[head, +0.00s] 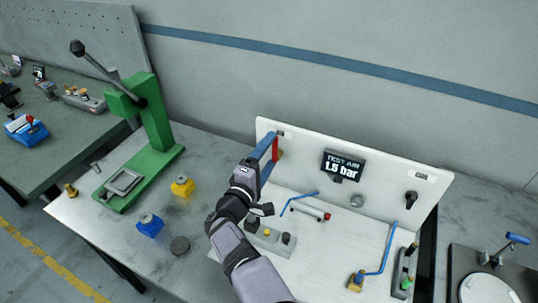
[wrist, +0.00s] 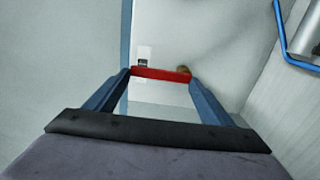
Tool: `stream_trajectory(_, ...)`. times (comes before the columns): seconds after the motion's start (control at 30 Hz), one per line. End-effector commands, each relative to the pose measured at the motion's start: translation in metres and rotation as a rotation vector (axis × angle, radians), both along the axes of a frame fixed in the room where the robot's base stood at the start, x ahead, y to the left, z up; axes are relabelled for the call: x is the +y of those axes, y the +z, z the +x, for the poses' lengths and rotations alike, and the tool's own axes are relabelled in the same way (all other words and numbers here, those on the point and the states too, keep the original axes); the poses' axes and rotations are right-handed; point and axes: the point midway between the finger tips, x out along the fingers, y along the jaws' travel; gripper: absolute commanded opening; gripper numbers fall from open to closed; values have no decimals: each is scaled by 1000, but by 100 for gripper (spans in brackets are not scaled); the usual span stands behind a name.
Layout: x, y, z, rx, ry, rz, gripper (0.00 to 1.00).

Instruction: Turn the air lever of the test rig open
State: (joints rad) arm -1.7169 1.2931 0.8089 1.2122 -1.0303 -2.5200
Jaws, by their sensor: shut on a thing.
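The test rig (head: 430,180) is a white panel with a base plate, on the right half of the bench. Its red air lever (head: 276,149) is at the panel's upper left and looks upright in the head view. My gripper (head: 269,150) reaches it from the front, its blue fingers shut on the lever. In the wrist view the red lever (wrist: 160,74) lies across between the two fingertips, and a brass-coloured part (wrist: 183,71) shows just behind it. The lever's pivot is partly hidden.
Blue tubes (head: 384,255), a black knob (head: 411,198) and small fittings are on the rig right of my arm. A green lever press (head: 153,125), a yellow block (head: 182,187) and a blue block (head: 149,225) stand to the left. The bench around the blocks is mostly clear.

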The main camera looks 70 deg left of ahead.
Motion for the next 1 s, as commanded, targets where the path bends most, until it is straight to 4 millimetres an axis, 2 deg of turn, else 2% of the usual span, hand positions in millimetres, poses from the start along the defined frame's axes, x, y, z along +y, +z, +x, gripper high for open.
stream_trajectory(0.2, 0, 1, 0, -12, 2, -6, 35)
stream_trajectory(0.23, 0, 1, 0, -13, 2, -7, 80)
stream_trajectory(0.3, 0, 1, 0, -11, 2, -6, 95)
stream_trajectory(0.73, -2, 0, -2, -6, 1, -4, 95)
stream_trajectory(1.0, -15, 0, -17, -7, 3, -4, 95)
